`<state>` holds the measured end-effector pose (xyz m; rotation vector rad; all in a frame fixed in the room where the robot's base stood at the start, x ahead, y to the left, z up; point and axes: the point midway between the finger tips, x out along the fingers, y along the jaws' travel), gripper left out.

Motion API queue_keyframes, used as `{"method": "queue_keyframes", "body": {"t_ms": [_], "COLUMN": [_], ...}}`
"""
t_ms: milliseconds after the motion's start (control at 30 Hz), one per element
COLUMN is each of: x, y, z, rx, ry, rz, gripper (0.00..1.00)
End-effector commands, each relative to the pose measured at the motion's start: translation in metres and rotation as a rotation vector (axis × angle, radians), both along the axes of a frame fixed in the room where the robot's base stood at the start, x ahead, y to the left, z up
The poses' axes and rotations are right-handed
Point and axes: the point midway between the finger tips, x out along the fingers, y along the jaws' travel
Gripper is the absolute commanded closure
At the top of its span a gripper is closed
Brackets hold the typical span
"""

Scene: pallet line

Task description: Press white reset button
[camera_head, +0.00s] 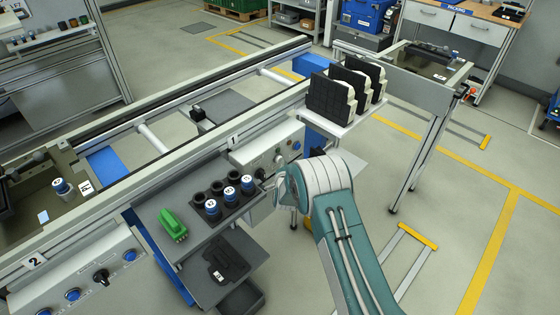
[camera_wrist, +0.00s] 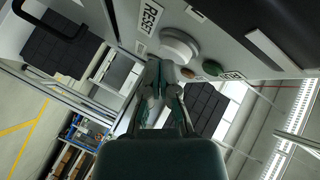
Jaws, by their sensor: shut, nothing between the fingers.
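The white reset button (camera_wrist: 180,46) is a round, pale knob on a grey panel in the wrist view. A RESET label (camera_wrist: 150,17) is beside it. My gripper (camera_wrist: 164,66) is shut and empty, with its fingertips right by the button's lower left edge in the picture. I cannot tell whether they touch it. In the head view the panel's control box (camera_head: 262,143) is on the side of the line, and my arm's wrist is in front of it, partly hiding the gripper.
A small green button (camera_wrist: 212,67) and another label (camera_wrist: 232,75) are close to the fingertips. In the head view a shelf (camera_head: 160,205) holds a black rack of blue-capped parts (camera_head: 230,192) and a green block (camera_head: 173,224). Black-and-white parts (camera_head: 333,94) stand on a platform behind my arm.

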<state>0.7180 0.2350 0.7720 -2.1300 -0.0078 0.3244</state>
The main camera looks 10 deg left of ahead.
Motion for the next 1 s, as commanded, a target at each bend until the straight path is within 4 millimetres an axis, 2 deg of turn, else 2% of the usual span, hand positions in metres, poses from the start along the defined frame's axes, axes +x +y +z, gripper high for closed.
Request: {"method": "queue_keyframes", "body": {"t_ms": [167,467,1000], "x": [-0.005,-0.006,-0.032], "y": [-0.007,-0.008,-0.043], "z": [0.000,0.000,0.000], "rx": [-0.001,0.000,0.000], "ry": [0.000,-0.001,0.000], "rz": [-0.001,-0.001,-0.002], "gripper": [1.00,1.00,1.00]}}
